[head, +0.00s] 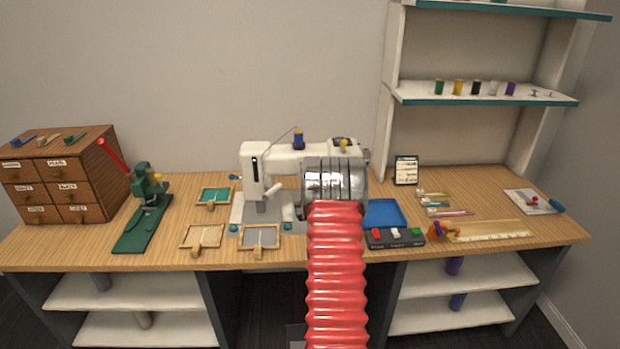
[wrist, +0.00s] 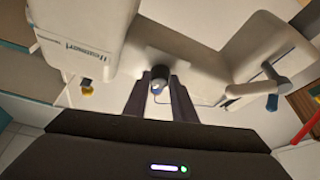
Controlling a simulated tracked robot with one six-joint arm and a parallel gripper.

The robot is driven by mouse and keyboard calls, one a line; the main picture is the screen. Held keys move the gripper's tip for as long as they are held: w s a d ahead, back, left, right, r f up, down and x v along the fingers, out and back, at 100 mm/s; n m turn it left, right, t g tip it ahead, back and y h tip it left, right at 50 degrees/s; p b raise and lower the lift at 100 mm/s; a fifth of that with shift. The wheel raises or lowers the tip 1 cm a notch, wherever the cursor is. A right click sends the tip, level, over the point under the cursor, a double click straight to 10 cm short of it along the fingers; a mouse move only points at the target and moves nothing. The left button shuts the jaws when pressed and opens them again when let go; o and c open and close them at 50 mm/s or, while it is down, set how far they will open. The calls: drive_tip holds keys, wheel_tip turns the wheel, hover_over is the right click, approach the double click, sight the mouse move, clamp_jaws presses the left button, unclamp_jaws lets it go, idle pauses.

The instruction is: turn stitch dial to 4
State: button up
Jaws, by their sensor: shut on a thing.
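The white sewing machine (head: 253,160) stands at the middle of the bench, and my arm covers part of its right side in the head view. Its white body (wrist: 82,35) fills the top of the wrist view. My gripper (wrist: 160,84) has its two dark fingers on either side of a small dark round knob, the stitch dial (wrist: 159,72), and is shut on it. The number the dial points to cannot be read. In the head view the dial and my fingertips are hidden behind my arm.
A blue spool (head: 298,140) stands on top of the machine. Framed pieces (head: 260,238) lie in front and to its left. A blue tray (head: 383,212) and a switch box (head: 395,238) lie to its right. A green press (head: 147,205) stands farther left.

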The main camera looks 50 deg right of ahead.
drive_tip(key=shift+f+m+g+h, duration=0.15)
drive_tip(key=shift+m+g+h, duration=0.25)
drive_tip(key=shift+m, duration=0.4)
drive_tip(key=o, duration=1)
drive_tip(key=v, duration=1.3)
drive_tip(key=shift+s+a+f, duration=0.15)
drive_tip(key=shift+s+a, duration=0.1)
drive_tip(key=shift+s, duration=0.05)
